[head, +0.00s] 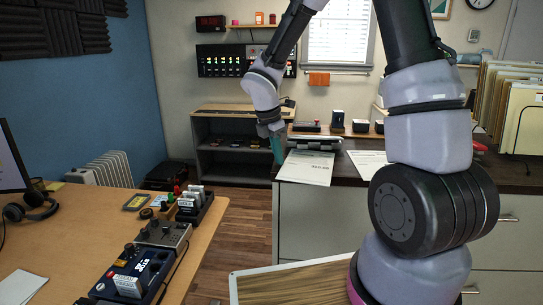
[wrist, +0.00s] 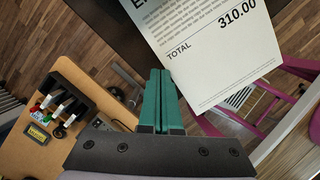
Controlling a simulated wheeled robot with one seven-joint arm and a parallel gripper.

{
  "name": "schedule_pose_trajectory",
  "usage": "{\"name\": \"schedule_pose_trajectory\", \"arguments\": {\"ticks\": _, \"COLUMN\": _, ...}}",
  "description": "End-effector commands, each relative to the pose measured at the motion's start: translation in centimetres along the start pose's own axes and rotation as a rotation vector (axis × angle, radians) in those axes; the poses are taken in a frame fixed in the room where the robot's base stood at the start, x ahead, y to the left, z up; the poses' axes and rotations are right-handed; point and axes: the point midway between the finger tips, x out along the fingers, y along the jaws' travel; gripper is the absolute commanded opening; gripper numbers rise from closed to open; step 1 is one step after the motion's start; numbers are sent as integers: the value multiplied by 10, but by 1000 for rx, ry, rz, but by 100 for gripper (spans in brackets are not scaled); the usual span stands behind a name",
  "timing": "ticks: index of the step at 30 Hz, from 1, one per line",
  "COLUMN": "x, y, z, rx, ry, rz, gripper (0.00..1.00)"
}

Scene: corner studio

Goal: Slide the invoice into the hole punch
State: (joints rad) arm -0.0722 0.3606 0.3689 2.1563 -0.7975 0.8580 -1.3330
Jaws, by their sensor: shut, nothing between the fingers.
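The invoice (head: 307,168) is a white printed sheet lying on the dark counter, its near end at the counter's front left corner. In the wrist view the invoice (wrist: 215,50) shows a total of 310.00, with floor visible around it. The hole punch (head: 316,142), grey and dark, stands at the sheet's far end; I cannot tell whether the paper is inside its slot. My gripper (head: 278,148) is at the sheet's left side. In the wrist view its teal fingers (wrist: 159,75) are shut and empty, tips beside the sheet's lower left edge; contact is unclear.
Another sheet (head: 369,161) lies right of the invoice, partly behind my arm. Small boxes (head: 360,126) stand behind the punch. Folders (head: 513,110) fill the counter's right end. A wooden desk (head: 75,235) with electronics is at left, open floor (head: 235,225) between.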

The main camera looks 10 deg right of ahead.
Motion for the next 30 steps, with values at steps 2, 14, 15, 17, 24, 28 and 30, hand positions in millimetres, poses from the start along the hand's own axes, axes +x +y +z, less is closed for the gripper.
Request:
{"name": "schedule_pose_trajectory", "arguments": {"ticks": 2, "x": 0, "y": 0, "z": 1, "rx": 0, "ry": 0, "rz": 0, "gripper": 0}}
{"name": "schedule_pose_trajectory", "arguments": {"ticks": 14, "x": 3, "y": 0, "z": 14, "rx": 4, "ry": 0, "rz": 0, "gripper": 0}}
{"name": "schedule_pose_trajectory", "arguments": {"ticks": 15, "x": 5, "y": 0, "z": 20, "rx": 4, "ry": 0, "rz": 0, "gripper": 0}}
{"name": "schedule_pose_trajectory", "arguments": {"ticks": 17, "x": 7, "y": 0, "z": 29, "rx": 5, "ry": 0, "rz": 0, "gripper": 0}}
{"name": "schedule_pose_trajectory", "arguments": {"ticks": 24, "x": 9, "y": 0, "z": 35, "rx": 1, "ry": 0, "rz": 0, "gripper": 0}}
{"name": "schedule_pose_trajectory", "arguments": {"ticks": 28, "x": 9, "y": 0, "z": 35, "rx": 0, "ry": 0, "rz": 0, "gripper": 0}}
{"name": "schedule_pose_trajectory", "arguments": {"ticks": 30, "x": 8, "y": 0, "z": 33, "rx": 0, "ry": 0, "rz": 0, "gripper": 0}}
